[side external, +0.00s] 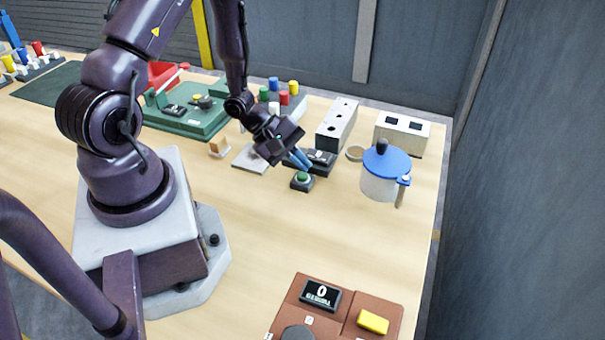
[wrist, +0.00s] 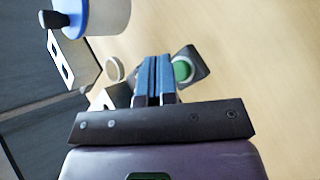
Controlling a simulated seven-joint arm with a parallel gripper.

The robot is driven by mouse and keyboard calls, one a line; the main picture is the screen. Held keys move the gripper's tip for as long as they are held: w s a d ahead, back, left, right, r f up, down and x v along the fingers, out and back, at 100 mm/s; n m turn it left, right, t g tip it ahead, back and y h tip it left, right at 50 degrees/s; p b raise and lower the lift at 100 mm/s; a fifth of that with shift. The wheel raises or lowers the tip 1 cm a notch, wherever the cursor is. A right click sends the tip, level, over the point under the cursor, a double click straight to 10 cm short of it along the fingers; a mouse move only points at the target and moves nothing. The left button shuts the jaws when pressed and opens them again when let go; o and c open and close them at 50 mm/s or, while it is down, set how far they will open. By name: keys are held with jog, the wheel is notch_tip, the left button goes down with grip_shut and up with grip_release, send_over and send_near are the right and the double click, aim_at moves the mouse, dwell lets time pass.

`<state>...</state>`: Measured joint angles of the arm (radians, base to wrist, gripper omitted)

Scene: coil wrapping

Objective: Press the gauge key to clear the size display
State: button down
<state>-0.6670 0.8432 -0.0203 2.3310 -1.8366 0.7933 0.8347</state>
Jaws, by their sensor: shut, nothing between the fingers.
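A green round button (side external: 302,176) sits on a small dark square base on the table. It also shows in the wrist view (wrist: 182,70), just right of the fingertips. My gripper (side external: 301,161) has its blue fingers together and empty, pointing down just above the button. In the wrist view the fingertips (wrist: 157,58) overlap the left edge of the button's base; I cannot tell whether they touch it. A dark box (side external: 320,158) lies right behind the fingers, partly hidden. No label shows which key is the gauge key, and no size reading is legible there.
A white pot with a blue lid (side external: 386,162) stands to the right, with a small round ring (side external: 355,153) beside it. A grey block with holes (side external: 337,124) stands behind. A brown panel (side external: 340,306) with a display reading 0 and a yellow block (side external: 373,321) is in front.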

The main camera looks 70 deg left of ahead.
aim_at(301, 176)
dwell(0.7)
jog(key=shift+f, duration=0.45)
jog(key=shift+f, duration=0.4)
dwell(0.5)
jog(key=shift+r, duration=0.85)
jog(key=shift+r, duration=0.15)
jog(key=shift+r, duration=2.4)
